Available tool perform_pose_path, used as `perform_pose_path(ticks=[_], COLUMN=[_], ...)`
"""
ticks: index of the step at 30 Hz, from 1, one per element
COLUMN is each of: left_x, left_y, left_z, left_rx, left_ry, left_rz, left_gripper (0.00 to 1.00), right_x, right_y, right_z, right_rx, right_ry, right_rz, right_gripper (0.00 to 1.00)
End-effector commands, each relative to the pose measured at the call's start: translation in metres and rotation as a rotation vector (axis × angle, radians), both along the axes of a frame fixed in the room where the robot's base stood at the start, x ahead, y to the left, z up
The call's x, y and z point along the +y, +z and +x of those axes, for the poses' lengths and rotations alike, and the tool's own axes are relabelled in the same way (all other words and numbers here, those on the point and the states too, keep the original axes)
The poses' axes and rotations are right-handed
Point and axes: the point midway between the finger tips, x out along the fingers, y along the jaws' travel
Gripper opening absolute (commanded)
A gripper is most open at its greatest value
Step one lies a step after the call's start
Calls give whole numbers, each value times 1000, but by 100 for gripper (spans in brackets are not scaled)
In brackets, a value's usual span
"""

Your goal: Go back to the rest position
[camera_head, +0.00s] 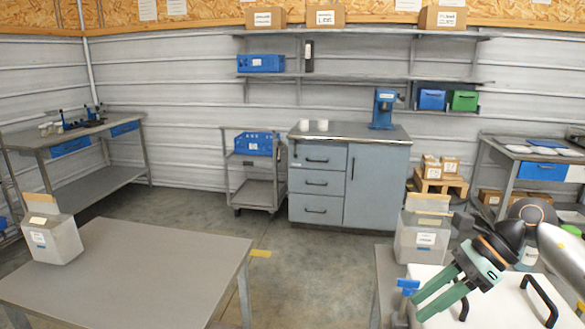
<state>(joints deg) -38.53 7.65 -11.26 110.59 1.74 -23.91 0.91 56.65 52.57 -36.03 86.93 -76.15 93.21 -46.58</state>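My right gripper (417,308) has two green fingers with a gap between them and nothing visible in the gap. It hangs at the lower right, pointing down and left, over the left part of a white surface (490,308) with black handles. I cannot tell whether it touches that surface. A grey box (422,241) with an open tan flap stands just behind and left of the gripper, apart from it. My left gripper is out of view.
A grey table (125,265) at the lower left carries another grey flapped box (52,240). A blue clamp-like part (408,287) sits left of the white surface. A cabinet (348,180) and a cart (255,192) stand at the back wall. Open floor lies between.

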Motion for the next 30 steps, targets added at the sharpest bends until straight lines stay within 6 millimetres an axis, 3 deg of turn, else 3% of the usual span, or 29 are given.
perform_pose_path(ticks=[1,6,9,12,16,20,24,28,29,30], left_x=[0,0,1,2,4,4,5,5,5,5], left_y=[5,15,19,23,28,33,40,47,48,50], left_z=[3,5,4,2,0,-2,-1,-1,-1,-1], left_rx=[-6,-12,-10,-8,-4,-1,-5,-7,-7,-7], left_ry=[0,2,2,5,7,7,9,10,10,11], left_rz=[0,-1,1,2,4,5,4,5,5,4], left_gripper=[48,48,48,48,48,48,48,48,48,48], right_x=[25,104,140,160,162,145,117,93,89,85], right_y=[-7,-13,-9,-5,-13,-46,-110,-186,-202,-222], right_z=[-3,-13,-17,-16,-9,-3,-17,-60,-74,-92], right_rx=[35,199,358,549,833,1143,1491,1806,-1755,-1686], right_ry=[-7,-113,-232,-390,-646,-958,-1355,-1778,1761,1730], right_rz=[90,462,716,959,1248,1497,1711,1846,-1751,-1631], right_gripper=[40,40,40,40,40,40,40,40,40,40])
